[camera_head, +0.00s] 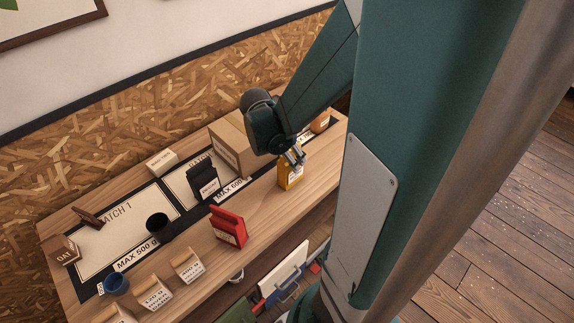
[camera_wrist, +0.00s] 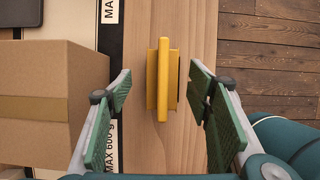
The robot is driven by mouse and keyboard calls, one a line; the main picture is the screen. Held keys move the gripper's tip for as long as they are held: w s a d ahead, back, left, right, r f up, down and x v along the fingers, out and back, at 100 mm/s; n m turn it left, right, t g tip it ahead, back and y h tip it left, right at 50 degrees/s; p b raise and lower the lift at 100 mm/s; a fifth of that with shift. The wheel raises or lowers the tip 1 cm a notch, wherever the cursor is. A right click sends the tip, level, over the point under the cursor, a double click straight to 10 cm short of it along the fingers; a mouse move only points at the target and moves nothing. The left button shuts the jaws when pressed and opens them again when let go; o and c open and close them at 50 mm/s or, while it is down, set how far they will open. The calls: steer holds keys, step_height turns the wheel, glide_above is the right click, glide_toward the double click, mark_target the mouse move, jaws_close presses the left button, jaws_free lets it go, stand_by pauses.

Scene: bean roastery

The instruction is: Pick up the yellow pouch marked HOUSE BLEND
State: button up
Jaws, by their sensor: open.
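In the wrist view the pouch (camera_wrist: 164,75) is seen from above as a narrow yellow shape. My gripper (camera_head: 293,156) is right above and at the pouch's top in the head view. In the wrist view my gripper (camera_wrist: 160,85) is open, with one green-padded finger on each side of the pouch and a visible gap on both sides. I cannot tell how far down the fingers reach.
A cardboard box (camera_wrist: 50,95) stands close left of my gripper. Bare wood surrounds the yellow pouch's front.

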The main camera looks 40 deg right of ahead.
steer(key=shift+d+f, duration=0.1)
steer(key=shift+x, duration=1.15)
steer(key=shift+f, duration=0.15)
steer(key=shift+b+x, duration=0.65)
steer(key=shift+x, duration=1.85)
steer(key=shift+s+d, duration=0.1)
steer(key=shift+s, duration=0.05)
steer(key=c, duration=1.1)
steer(key=shift+r+p, duration=0.85)
steer(key=shift+r, duration=4.2)
